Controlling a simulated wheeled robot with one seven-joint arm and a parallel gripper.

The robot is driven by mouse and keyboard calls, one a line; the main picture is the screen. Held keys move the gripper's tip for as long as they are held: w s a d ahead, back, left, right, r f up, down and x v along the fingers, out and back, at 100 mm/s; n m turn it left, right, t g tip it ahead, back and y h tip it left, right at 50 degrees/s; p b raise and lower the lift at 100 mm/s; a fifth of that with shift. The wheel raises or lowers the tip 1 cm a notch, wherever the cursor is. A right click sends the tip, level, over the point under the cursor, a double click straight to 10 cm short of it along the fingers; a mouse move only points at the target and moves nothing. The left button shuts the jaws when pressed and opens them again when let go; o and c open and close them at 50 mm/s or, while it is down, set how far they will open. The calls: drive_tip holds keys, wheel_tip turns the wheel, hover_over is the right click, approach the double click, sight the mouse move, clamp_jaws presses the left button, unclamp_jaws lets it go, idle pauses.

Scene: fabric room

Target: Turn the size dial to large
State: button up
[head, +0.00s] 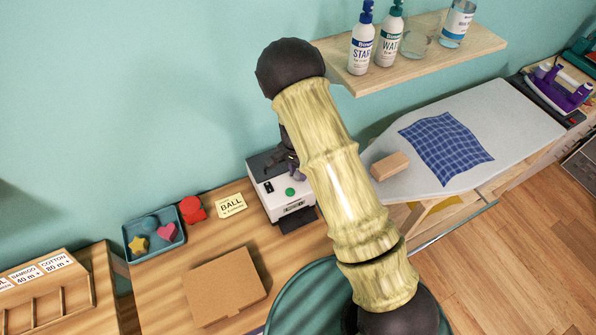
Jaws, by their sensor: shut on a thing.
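A small white machine with a dark top (283,187) stands at the back of the wooden table, against the wall. Its front has a green button (290,192), a small dark display at the left and a dark slot low down. My gripper (289,166) is dark and partly hidden behind my own arm. It is at the machine's top right and appears shut on the size dial there. The dial itself is hidden, so its setting cannot be read.
Left of the machine are a yellow BALL card (231,205), a red figure (192,209) and a teal tray (153,234) of small shapes. A cardboard box (226,286) lies in front. An ironing board (500,120) with blue checked cloth is right.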

drive_tip(key=shift+m, duration=1.4)
drive_tip(key=o, duration=1)
drive_tip(key=shift+r, duration=0.1)
drive_tip(key=r+b, duration=0.1)
drive_tip(key=r, duration=0.4)
drive_tip(key=r+b, duration=0.1)
drive_tip(key=r, duration=0.5)
drive_tip(key=w+r+b, duration=0.1)
drive_tip(key=r, duration=0.5)
drive_tip(key=shift+a+r, duration=0.1)
drive_tip(key=shift+a, duration=0.2)
